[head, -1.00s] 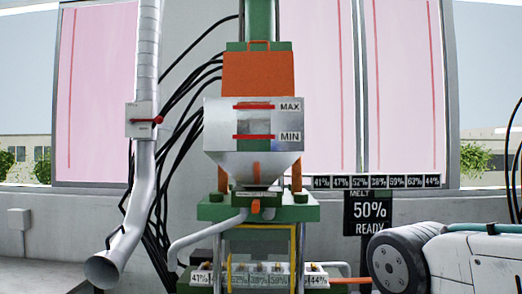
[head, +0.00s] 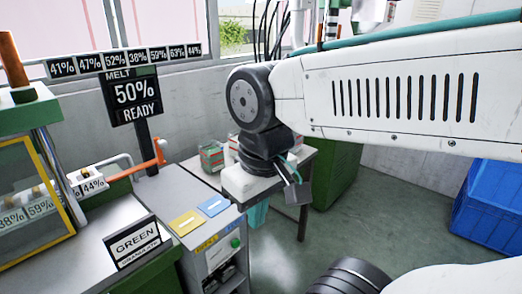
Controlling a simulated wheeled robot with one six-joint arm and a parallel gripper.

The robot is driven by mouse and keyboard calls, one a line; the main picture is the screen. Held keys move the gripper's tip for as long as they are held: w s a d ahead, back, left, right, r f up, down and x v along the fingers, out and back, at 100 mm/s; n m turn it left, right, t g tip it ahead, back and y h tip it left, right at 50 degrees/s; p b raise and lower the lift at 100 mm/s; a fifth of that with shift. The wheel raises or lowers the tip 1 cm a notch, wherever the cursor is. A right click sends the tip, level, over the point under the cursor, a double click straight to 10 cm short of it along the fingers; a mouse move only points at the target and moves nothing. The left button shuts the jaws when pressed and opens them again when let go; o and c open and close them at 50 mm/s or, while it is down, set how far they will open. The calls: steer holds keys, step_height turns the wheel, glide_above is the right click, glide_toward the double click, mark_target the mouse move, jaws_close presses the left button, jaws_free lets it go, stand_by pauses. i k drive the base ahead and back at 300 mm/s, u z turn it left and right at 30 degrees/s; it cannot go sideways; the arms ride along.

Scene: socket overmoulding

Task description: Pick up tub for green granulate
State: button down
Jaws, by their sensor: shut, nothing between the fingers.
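I cannot make out a tub for green granulate for certain. A sign reading GREEN (head: 135,243), with a second line that looks like GRANULATE, stands on the bench at the lower left. My arm reaches in from the right and bends down at its wrist. My gripper (head: 297,190) is at the wrist's end, small and dark grey, in front of a small table (head: 192,168). It looks shut and empty; its fingertips are hard to make out. A teal piece (head: 257,215) shows below the wrist, and I cannot tell what it is.
A grey cabinet (head: 213,252) with yellow and blue plates on top stands left of the gripper. A display (head: 135,93) reads MELT 50% READY. Small boxes (head: 212,156) lie on the table. A blue crate (head: 490,205) stands at right. The floor between is clear.

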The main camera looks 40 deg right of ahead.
mark_target(211, 152)
steer(key=k, duration=1.3)
steer(key=z, duration=0.05)
steer(key=i, duration=0.6)
steer(key=z, duration=0.8)
steer(key=i, duration=0.7)
steer(key=u, duration=0.85)
steer(key=i, duration=1.05)
steer(key=u, duration=0.25)
